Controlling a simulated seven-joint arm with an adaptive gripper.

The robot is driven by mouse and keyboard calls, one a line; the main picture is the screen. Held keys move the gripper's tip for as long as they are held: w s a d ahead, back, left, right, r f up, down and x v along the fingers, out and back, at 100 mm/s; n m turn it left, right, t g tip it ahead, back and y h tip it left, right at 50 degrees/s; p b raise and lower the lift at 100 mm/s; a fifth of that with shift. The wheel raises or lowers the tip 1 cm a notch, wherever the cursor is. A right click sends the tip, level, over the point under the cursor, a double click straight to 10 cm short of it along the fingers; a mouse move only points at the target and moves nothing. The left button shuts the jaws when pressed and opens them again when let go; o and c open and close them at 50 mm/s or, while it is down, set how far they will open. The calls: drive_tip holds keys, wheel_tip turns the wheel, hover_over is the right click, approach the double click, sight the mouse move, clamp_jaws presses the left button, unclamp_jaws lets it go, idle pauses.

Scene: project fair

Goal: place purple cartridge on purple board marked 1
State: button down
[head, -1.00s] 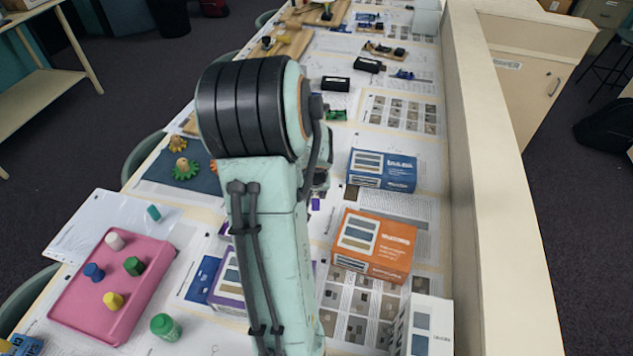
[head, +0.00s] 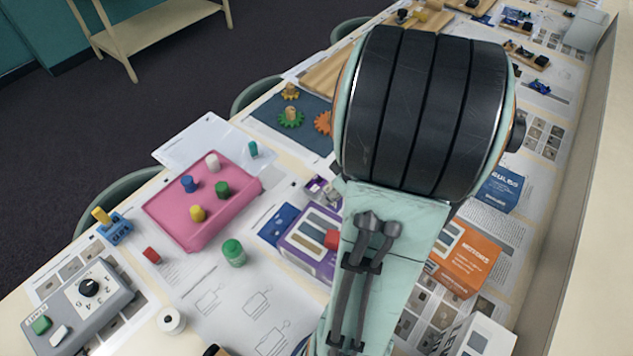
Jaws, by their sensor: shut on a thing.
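My gripper is hidden behind my own large arm link in the head view, so its fingers and anything in them do not show. No cartridge can be made out as the purple one. A small purple-and-grey object (head: 320,188) lies on the table just left of my arm, partly covered by it. I cannot tell whether it is the purple board, and no number 1 is readable on it.
A pink tray (head: 165,212) with several coloured pegs is at left. A grey control box (head: 75,308) is front left; an orange box (head: 467,262) stands right.

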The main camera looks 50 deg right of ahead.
drive_tip(key=shift+w+a+r+n, duration=0.2)
drive_tip(key=shift+w, duration=0.3)
drive_tip(key=shift+w+a+r+n, duration=0.15)
drive_tip(key=shift+w+r+n, duration=0.05)
drive_tip(key=shift+w, duration=0.3)
drive_tip(key=w+d+f, duration=0.4)
drive_tip(key=w+d, duration=0.2)
drive_tip(key=d, duration=0.1)
approach(311, 180)
drive_tip(key=shift+w+a+f, duration=0.2)
drive_tip(key=shift+w, duration=0.2)
drive_tip(key=shift+w+a+f, duration=0.15)
drive_tip(key=shift+w+f, duration=0.05)
drive_tip(key=shift+w, duration=0.2)
drive_tip(key=shift+w+d+f, duration=0.3)
drive_tip(key=shift+d+f, duration=0.05)
drive_tip(key=shift+f, duration=1.8)
drive_tip(key=shift+f, duration=0.1)
drive_tip(key=c, duration=1)
unclamp_jaws()
